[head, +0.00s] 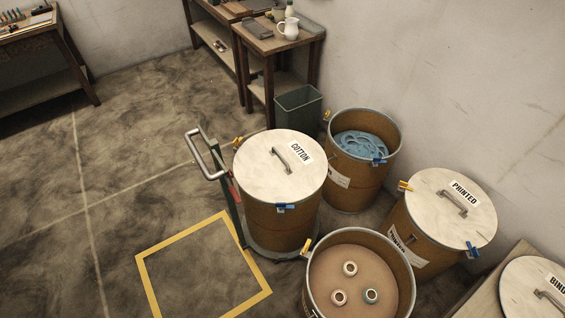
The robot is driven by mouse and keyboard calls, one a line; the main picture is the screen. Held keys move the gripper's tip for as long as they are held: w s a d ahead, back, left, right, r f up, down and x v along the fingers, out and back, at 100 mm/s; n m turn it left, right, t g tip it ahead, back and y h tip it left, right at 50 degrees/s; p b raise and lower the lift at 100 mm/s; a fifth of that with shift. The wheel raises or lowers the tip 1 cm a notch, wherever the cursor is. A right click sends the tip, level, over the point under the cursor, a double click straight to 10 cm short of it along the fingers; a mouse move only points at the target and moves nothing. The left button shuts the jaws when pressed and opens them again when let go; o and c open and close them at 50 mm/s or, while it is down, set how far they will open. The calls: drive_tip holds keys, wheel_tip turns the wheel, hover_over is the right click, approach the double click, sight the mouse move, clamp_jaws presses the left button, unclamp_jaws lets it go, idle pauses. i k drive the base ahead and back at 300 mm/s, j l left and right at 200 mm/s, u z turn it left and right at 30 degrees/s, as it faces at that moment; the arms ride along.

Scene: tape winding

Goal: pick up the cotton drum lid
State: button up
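The cotton drum lid (264,174) is a round, pale, streaked disc with a grey bar handle (280,160) and a label reading COTTON (300,153). It lies on top of a brown drum (277,227), which stands on a dolly with a grey push handle (206,162). A blue clip (285,208) shows at the front of the drum's rim and a yellow clip (238,142) at its back left. My gripper is not in the head view.
An open drum with blue material (361,147) stands behind right. A lidded PRINTED drum (427,192) stands right. An open drum with three small rolls (360,290) is in front. A BINDING-type lid (525,290) lies lower right. A yellow floor square (154,292) is empty.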

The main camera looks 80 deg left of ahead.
sight(271, 166)
drive_tip(key=k+u, duration=0.1)
drive_tip(key=u, duration=2.55)
drive_tip(key=j, duration=0.35)
drive_tip(key=i+j+z, duration=0.1)
drive_tip(key=j, duration=0.25)
drive_tip(key=i+j+z, duration=0.1)
drive_tip(key=j, duration=0.2)
drive_tip(key=i+j+z, duration=0.15)
drive_tip(key=j, duration=0.2)
drive_tip(key=i+j+z, duration=0.1)
drive_tip(key=j, duration=0.3)
drive_tip(key=i+z, duration=0.2)
drive_tip(key=i, duration=0.4)
drive_tip(key=i+j+z, duration=0.15)
drive_tip(key=i, duration=0.5)
